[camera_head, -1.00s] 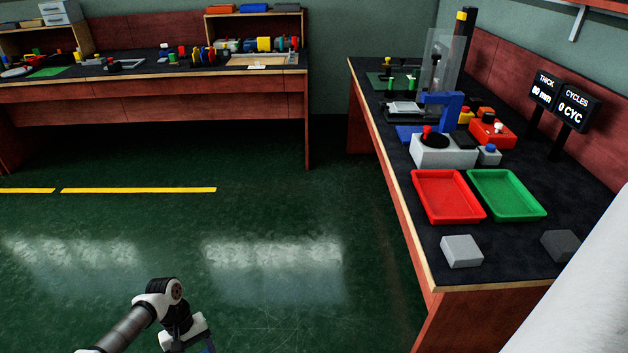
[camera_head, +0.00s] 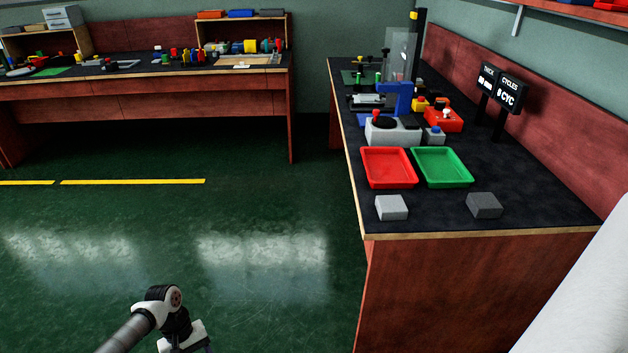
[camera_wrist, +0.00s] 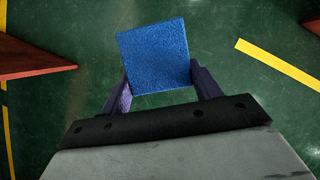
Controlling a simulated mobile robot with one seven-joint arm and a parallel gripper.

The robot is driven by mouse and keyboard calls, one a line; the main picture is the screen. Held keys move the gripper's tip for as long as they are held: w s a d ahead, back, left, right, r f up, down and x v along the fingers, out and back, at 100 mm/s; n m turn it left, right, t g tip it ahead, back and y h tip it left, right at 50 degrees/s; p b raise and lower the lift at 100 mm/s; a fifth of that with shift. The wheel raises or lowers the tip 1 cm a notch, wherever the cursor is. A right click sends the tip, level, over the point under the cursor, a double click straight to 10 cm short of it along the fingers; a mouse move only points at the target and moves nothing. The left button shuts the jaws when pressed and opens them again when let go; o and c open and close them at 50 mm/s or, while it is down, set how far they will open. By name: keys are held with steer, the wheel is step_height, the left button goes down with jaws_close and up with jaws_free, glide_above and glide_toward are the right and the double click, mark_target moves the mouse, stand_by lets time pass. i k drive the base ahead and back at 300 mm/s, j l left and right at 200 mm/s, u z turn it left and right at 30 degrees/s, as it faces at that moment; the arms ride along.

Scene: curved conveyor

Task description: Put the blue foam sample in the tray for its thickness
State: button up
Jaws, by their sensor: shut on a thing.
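The blue foam sample (camera_wrist: 153,56) is a square blue block in the wrist view, held between the two fingers of my gripper (camera_wrist: 160,84), above the green floor. In the head view my gripper (camera_head: 186,343) is at the bottom edge, partly cut off, and the foam is not visible there. A red tray (camera_head: 389,168) and a green tray (camera_head: 442,167) lie side by side on the right bench, both empty. A dark sign reading THICK (camera_head: 486,84) stands behind them; its value is too small to read now.
A light grey block (camera_head: 391,208) and a dark grey block (camera_head: 484,206) lie in front of the trays. A tester with a blue frame (camera_head: 396,98) stands behind them. The bench's front edge (camera_head: 480,234) is clear. Open floor (camera_head: 270,260) lies to the left.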

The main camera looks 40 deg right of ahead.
mark_target(438, 170)
steer(key=k+z, duration=0.15)
steer(key=z, duration=0.25)
steer(key=k+z, duration=0.15)
steer(key=z, duration=1.4)
